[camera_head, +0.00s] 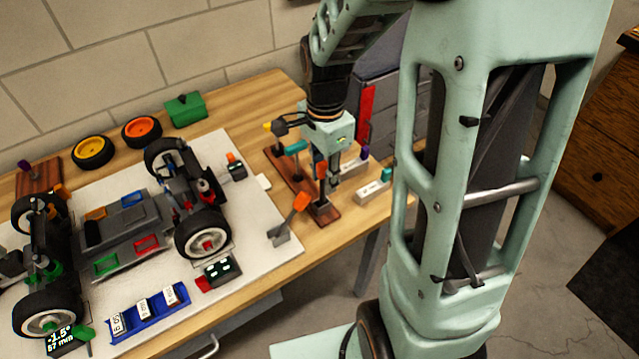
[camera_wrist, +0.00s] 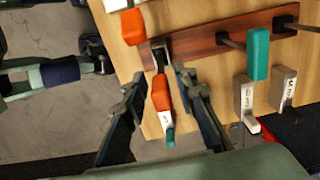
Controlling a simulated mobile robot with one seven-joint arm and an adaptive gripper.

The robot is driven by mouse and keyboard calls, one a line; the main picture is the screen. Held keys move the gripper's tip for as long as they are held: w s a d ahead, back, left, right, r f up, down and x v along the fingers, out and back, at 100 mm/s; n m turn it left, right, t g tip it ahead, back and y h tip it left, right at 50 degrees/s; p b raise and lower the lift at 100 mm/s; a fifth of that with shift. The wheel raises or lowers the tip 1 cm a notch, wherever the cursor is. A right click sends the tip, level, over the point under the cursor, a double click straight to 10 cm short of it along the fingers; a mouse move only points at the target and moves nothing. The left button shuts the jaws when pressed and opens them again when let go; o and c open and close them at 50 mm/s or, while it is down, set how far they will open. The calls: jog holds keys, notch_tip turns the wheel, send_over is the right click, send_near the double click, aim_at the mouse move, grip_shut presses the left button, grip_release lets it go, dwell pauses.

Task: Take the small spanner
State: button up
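My gripper (camera_wrist: 160,78) is open, with one finger on each side of an orange-handled tool (camera_wrist: 160,93) in the wrist view. Gaps show between the fingers and the tool. I cannot tell for sure whether this is the small spanner. In the head view my gripper (camera_head: 333,168) is low over the right end of the rack (camera_head: 326,213), and an orange piece (camera_head: 321,170) shows beside it. The fingers partly hide the tools there.
A teal-handled tool (camera_wrist: 258,55) is on the rack. Labelled metal blocks (camera_wrist: 246,95) stand beside it. An orange-topped tool (camera_head: 301,202) stands on the white board (camera_head: 255,262) near the rack. A racecar chassis (camera_head: 125,240) fills the board's left. The table edge is close to the rack.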

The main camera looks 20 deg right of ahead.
aim_at(322, 203)
jog(key=f, duration=0.5)
jog(key=shift+w+a+f+b, duration=0.1)
jog(key=shift+a+b, duration=0.1)
jog(key=shift+b, duration=0.15)
grip_shut()
